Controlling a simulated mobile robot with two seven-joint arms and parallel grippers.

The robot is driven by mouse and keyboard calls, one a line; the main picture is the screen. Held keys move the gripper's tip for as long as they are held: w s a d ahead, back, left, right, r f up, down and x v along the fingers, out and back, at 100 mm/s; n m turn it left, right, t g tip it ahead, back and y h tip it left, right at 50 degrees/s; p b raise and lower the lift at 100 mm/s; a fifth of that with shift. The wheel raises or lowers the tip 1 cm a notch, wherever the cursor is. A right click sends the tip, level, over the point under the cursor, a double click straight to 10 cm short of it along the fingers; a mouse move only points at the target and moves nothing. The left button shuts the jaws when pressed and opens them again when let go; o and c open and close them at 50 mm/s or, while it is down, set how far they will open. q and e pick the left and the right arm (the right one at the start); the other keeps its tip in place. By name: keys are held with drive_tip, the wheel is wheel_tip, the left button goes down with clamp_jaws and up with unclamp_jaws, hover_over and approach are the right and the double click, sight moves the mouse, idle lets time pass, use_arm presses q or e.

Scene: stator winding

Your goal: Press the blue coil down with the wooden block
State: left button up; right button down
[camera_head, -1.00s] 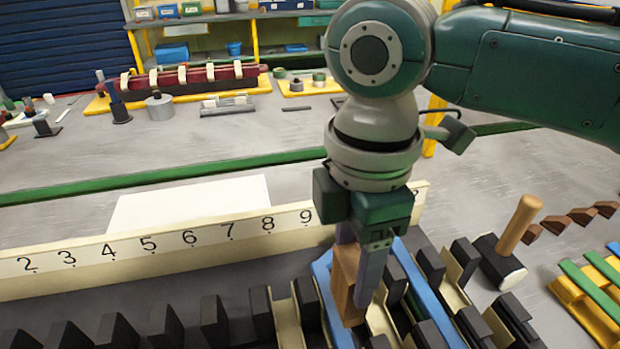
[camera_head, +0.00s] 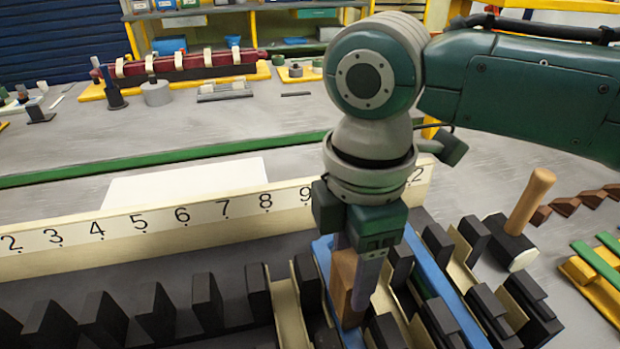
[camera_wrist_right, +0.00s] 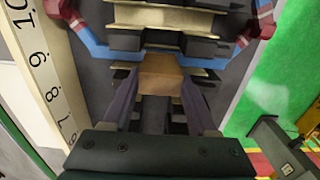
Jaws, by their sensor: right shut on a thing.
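My right gripper (camera_head: 357,290) is shut on the wooden block (camera_head: 344,276) and points down over the dark stator teeth. The block also shows between the two fingers in the right wrist view (camera_wrist_right: 160,75). The blue coil (camera_head: 442,290) lies across the stator, with one side right of the gripper and the other side (camera_head: 322,252) at the block. In the right wrist view the coil (camera_wrist_right: 95,45) passes on both sides of the block. The block's lower end is at the coil; I cannot tell whether it touches. My left gripper is not in view.
A cream number strip (camera_head: 150,222) runs behind the stator teeth (camera_head: 157,310). A mallet (camera_head: 520,220) stands at the right, near yellow and green pieces (camera_head: 595,270). A white sheet (camera_head: 185,183) lies behind the strip.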

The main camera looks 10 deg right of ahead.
drive_tip(key=shift+f, duration=0.2)
idle(0.5)
drive_tip(key=shift+f+p, duration=0.3)
drive_tip(key=shift+f, duration=0.15)
idle(0.7)
idle(0.3)
drive_tip(key=shift+r+p, duration=0.65)
wheel_tip(320, 180, up, 10)
drive_tip(key=p, duration=1.1)
drive_tip(key=shift+r, duration=0.15)
